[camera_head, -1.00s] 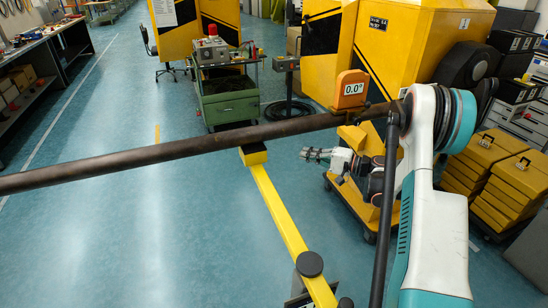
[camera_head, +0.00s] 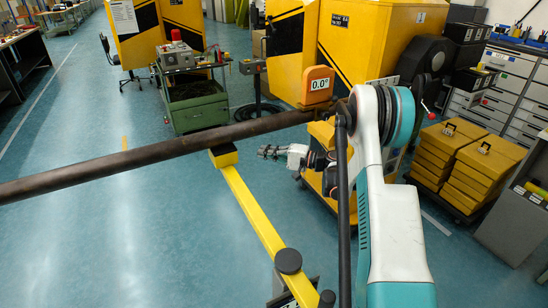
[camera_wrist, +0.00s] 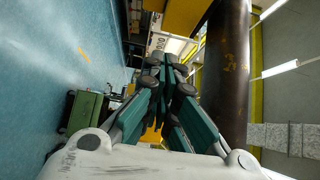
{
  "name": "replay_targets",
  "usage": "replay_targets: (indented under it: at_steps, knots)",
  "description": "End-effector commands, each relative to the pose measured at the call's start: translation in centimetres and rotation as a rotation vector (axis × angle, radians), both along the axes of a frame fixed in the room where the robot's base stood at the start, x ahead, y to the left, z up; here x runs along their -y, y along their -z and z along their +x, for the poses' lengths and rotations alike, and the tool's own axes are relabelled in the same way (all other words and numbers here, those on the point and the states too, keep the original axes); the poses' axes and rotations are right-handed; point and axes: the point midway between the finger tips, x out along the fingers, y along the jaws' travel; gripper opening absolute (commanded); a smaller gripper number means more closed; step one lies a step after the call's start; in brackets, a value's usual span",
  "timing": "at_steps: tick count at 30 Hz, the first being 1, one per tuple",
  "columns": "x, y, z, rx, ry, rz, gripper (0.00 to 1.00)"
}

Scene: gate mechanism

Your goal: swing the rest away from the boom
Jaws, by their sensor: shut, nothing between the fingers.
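The boom (camera_head: 150,154) is a long brown pipe across the head view, nearly level. It also runs down the right of the wrist view (camera_wrist: 228,70). The rest is a yellow bar (camera_head: 252,208) with a yellow block (camera_head: 224,156) at its far end, directly under the boom; whether they touch is hard to tell. Its near end is by a black round knob (camera_head: 288,261). In the wrist view my gripper (camera_wrist: 168,65) is shut and empty beside the boom.
An orange marker reading 0.0° (camera_head: 318,86) stands at the boom's pivot by a yellow cabinet (camera_head: 375,40). A green cart (camera_head: 196,100) stands behind the boom. Yellow cases (camera_head: 485,165) stand at right. The floor left of the rest is clear.

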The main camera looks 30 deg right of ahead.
Motion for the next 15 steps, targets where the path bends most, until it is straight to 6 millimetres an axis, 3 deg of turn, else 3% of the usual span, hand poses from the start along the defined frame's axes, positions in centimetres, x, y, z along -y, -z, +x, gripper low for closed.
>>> replay_targets:
  at_steps: [6, 15]
  knots:
    - [-3.1, 0.3, 3.0, 0.0, -0.003, 0.0, 0.0]
    - [-6.6, 0.1, 3.0, 0.0, -0.001, 0.0, 0.0]
